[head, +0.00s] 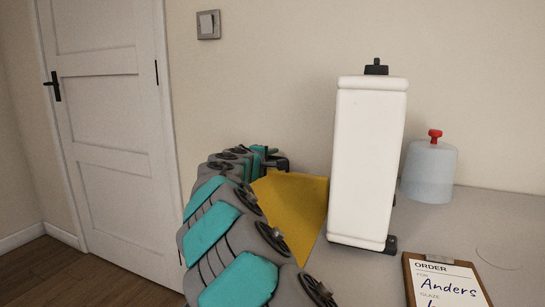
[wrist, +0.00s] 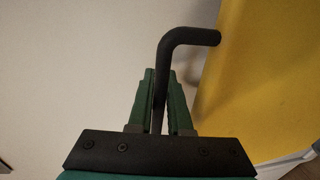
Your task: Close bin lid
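A tall white body with rounded edges (head: 366,160) stands upright on the table in the head view, with a black fitting at its top and another at its lower right. A plain yellow surface (head: 297,208) lies just left of it, partly behind my arm; it also fills the right of the wrist view (wrist: 275,85). I cannot tell which part is the bin lid. My gripper (wrist: 160,88), with green fingers, appears shut on a black bent rod (wrist: 190,37), beside the yellow surface. In the head view my gripper (head: 268,153) is mostly hidden behind my arm.
A pale blue jar with a red knob (head: 429,172) stands at the back right of the grey table (head: 490,215). An order clipboard (head: 445,284) lies at the front right. A wall is close behind; a door (head: 110,130) is at the left.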

